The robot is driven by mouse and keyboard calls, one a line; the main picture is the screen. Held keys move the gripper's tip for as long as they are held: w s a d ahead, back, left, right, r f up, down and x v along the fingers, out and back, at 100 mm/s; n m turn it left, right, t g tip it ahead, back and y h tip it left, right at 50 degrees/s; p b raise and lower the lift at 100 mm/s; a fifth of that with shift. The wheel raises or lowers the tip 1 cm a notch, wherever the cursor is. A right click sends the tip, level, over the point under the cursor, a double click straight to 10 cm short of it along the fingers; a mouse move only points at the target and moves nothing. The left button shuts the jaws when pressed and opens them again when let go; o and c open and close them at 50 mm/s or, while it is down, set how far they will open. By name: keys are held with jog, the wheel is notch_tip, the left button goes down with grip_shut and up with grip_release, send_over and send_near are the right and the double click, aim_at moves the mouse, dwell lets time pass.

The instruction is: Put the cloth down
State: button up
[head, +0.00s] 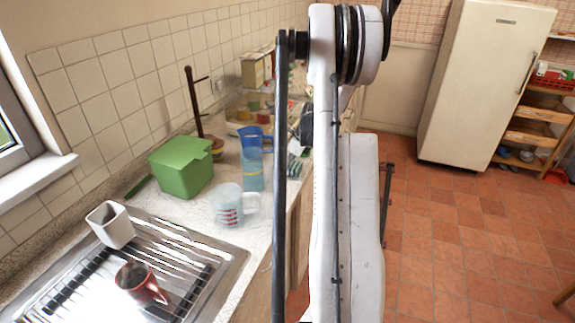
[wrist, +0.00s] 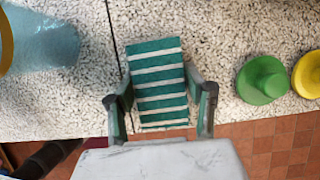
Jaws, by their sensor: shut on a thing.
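The cloth (wrist: 157,74) is green with white stripes. In the wrist view it sits between the two fingers of my gripper (wrist: 160,103), which is shut on it. The cloth's far end lies over the speckled countertop (wrist: 220,35) and its near end is by the counter's front edge. I cannot tell whether it touches the counter. In the head view a striped bit of the cloth (head: 294,166) shows just left of my arm, which hides the rest of it and most of my gripper.
In the wrist view a blue translucent container (wrist: 45,45) stands left of the cloth, and a green lidded object (wrist: 264,79) and a yellow one (wrist: 309,74) stand right. The head view shows a measuring cup (head: 229,205), a green box (head: 181,167) and the sink drainer (head: 185,262).

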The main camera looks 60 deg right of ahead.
jog(key=shift+f, duration=0.2)
jog(key=o, duration=1.1)
jog(key=shift+r, duration=0.15)
jog(key=a+v, duration=0.1)
jog(key=v, duration=1.1)
jog(key=shift+s+d+b, duration=0.15)
jog(key=shift+d+b, duration=0.2)
jog(key=shift+d, duration=0.1)
